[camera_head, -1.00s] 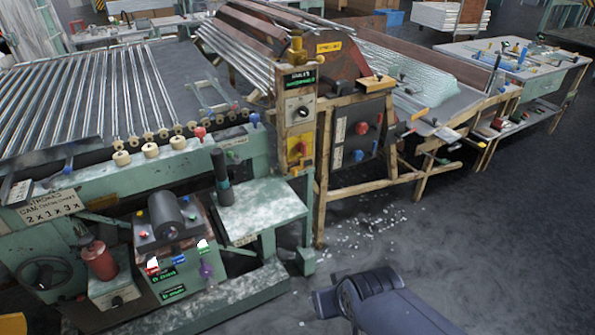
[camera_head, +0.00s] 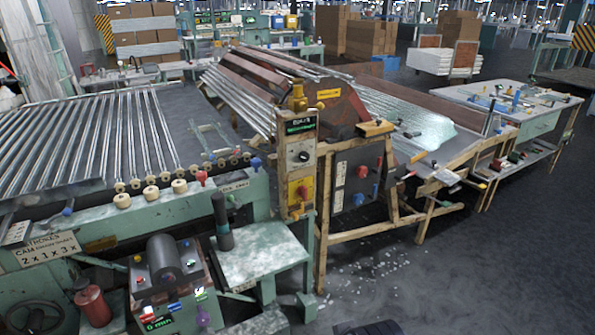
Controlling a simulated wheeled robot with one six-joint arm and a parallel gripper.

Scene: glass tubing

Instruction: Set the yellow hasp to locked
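A yellow plate with a red part (camera_head: 300,191) is on the lower front of the upright wooden control post at the centre. It may be the yellow hasp, but it is too small to tell, and I cannot read whether it is locked. A brass-yellow fitting (camera_head: 297,98) stands on top of the same post. Only a dark piece of my own arm shows at the bottom edge. My gripper is not in view.
A green bench (camera_head: 262,248) stands left of the post, with a dark upright handle (camera_head: 221,222) on it. A wooden-framed machine with a grey panel (camera_head: 357,180) adjoins on the right. The dark floor (camera_head: 465,270) at right front is open, with white bits scattered near the frame.

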